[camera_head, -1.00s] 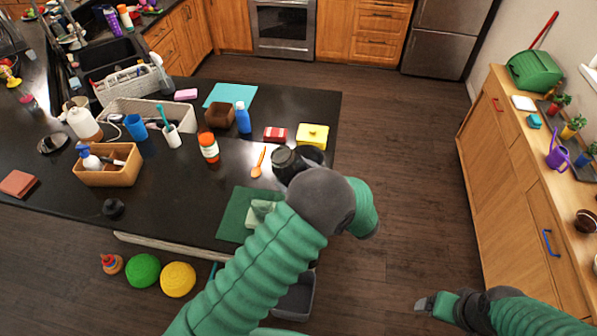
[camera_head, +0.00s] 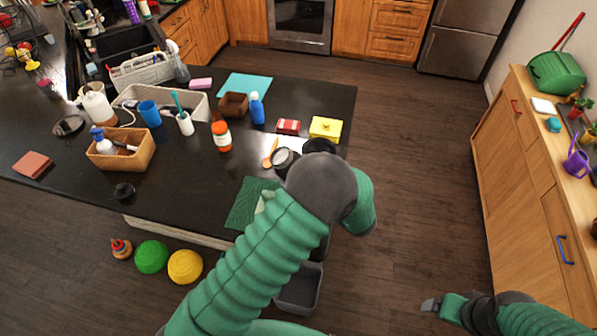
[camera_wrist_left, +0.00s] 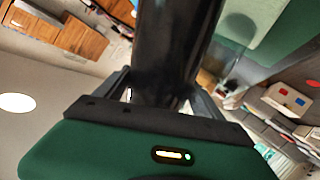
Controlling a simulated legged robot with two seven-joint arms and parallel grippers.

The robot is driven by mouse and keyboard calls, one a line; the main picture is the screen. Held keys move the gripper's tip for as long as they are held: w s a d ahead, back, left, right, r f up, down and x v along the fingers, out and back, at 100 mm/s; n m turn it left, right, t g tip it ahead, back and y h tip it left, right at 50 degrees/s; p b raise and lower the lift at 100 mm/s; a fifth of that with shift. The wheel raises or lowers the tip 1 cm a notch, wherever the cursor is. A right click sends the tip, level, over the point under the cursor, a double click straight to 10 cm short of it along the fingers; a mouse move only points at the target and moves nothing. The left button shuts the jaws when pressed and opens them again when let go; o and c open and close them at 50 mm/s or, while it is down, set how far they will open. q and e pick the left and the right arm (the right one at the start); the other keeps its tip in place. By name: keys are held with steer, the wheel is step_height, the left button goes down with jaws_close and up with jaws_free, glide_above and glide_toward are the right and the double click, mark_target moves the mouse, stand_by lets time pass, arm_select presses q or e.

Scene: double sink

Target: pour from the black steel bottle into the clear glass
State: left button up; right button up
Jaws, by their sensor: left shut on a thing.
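The black steel bottle shows in the left wrist view (camera_wrist_left: 165,45) as a dark cylinder between the fingers of my left gripper (camera_wrist_left: 160,95), which is shut on it. In the head view my wrist hides most of that grip; a dark round end with a pale face (camera_head: 284,159), probably part of the bottle, shows beyond it. A pale, see-through shape, probably the clear glass (camera_head: 262,203), stands on the green mat (camera_head: 246,208), largely hidden by my left arm. My right gripper (camera_head: 431,305) is low at the right, away from the counter; its jaws are too small to read.
A yellow box (camera_head: 326,127), a red box (camera_head: 288,126), a blue bottle (camera_head: 257,108) and an orange-white bottle (camera_head: 221,135) stand beyond the mat. A grey bin (camera_head: 300,290) and balls lie on the floor. The counter left of the mat is mostly clear.

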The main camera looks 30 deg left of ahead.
arm_select(q)
steer(key=shift+w+d+f+n+h+b, duration=0.2)
steer(key=shift+f+n+h+b, duration=0.15)
steer(key=shift+f+b, duration=0.25)
steer(key=n+h+b, duration=0.1)
steer(key=b, duration=0.1)
steer(key=n+t+h+b, duration=0.1)
steer(key=n+h+b, duration=0.1)
steer(key=d+n+t+h+b, duration=0.1)
steer(key=h+b, duration=0.1)
steer(key=shift+w+r+n+b, duration=0.15)
steer(key=shift+r+n+b, duration=0.15)
steer(key=shift+n+b, duration=0.05)
stand_by(0.7)
stand_by(0.3)
steer(key=shift+r, duration=0.1)
